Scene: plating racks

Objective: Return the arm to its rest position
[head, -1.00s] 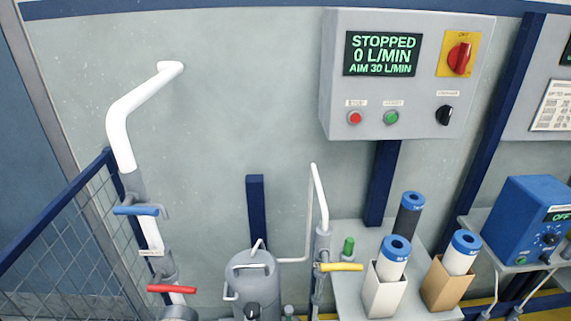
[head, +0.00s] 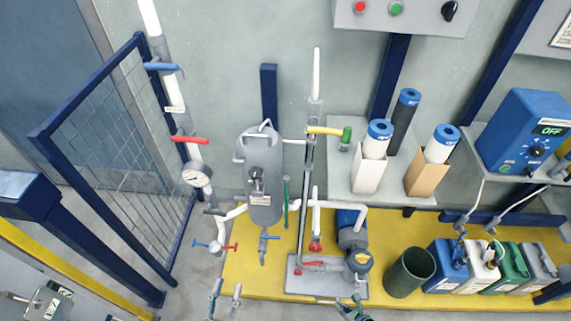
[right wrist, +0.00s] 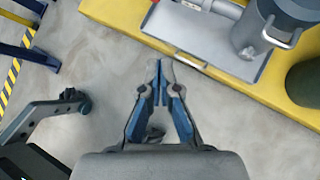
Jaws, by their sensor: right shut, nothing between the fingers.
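My right gripper (right wrist: 160,68) shows in the right wrist view with its blue and grey fingers closed together. Nothing is between them, and grey floor lies beneath. In the head view it shows only partly at the bottom edge (head: 352,307), just in front of the grey pump tray (head: 298,285). My left gripper (head: 226,288) is at the bottom edge of the head view, left of the tray. Its two fingertips stand apart with floor visible between them, and the rest is cut off.
A yellow platform (head: 240,275) carries the grey filter vessel (head: 262,190), the pump tray, a dark green bin (head: 410,272) and several jugs. A mesh fence (head: 120,150) stands at the left. A shelf (head: 345,180) holds cartridges. Grey floor is open before the platform.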

